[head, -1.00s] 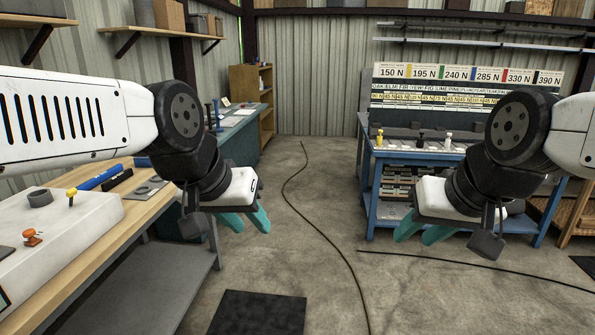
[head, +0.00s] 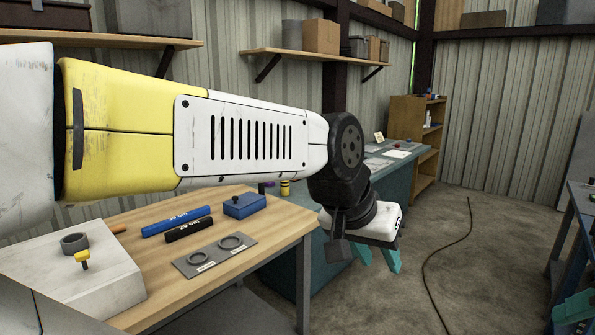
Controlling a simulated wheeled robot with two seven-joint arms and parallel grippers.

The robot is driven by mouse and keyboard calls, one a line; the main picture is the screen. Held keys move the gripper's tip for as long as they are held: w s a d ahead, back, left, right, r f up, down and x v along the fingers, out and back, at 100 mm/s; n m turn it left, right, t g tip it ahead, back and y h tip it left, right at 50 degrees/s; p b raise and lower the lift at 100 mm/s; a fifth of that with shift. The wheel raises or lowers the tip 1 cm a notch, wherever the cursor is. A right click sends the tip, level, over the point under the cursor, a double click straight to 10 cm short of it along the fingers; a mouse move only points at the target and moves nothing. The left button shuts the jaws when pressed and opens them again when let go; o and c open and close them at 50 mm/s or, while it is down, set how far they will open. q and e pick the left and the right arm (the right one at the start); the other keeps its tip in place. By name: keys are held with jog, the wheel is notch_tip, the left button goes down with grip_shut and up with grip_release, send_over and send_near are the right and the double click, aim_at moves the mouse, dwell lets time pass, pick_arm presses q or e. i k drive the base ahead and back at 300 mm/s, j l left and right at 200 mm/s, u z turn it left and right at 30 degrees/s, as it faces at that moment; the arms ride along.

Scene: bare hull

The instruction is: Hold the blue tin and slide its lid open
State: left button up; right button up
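A small blue box, which looks like the blue tin (head: 244,207), sits on the wooden bench top near its back edge. A small dark piece shows on its top; whether the lid is fully shut is too small to tell. My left gripper (head: 378,259) hangs to the right of the bench, beyond its edge and well apart from the tin. Its teal fingers are spread and empty, pointing down. A teal fingertip of my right gripper (head: 575,309) shows at the lower right corner; the rest is out of view.
The wooden bench (head: 285,226) also holds a blue tube (head: 177,221), a black tube (head: 189,230), a grey plate with two rings (head: 214,256) and a white block (head: 75,280) at left. A yellow-banded item (head: 285,188) stands behind the tin. Concrete floor lies right.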

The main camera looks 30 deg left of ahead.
aim_at(240, 202)
jog(key=i+u, duration=0.3)
jog(key=i, duration=0.3)
jog(key=i+l+u, duration=0.3)
jog(key=i, duration=0.3)
jog(key=i+u, duration=0.25)
jog(key=u, duration=0.2)
jog(key=i+l+u, duration=0.1)
jog(key=i+u, duration=0.15)
jog(key=u, duration=0.2)
jog(key=i+l+u, duration=0.2)
jog(key=u, duration=0.25)
jog(key=i+l+u, duration=0.25)
jog(key=u, duration=0.2)
jog(key=i+l+u, duration=0.25)
jog(key=l+u, duration=0.2)
jog(key=j, duration=0.1)
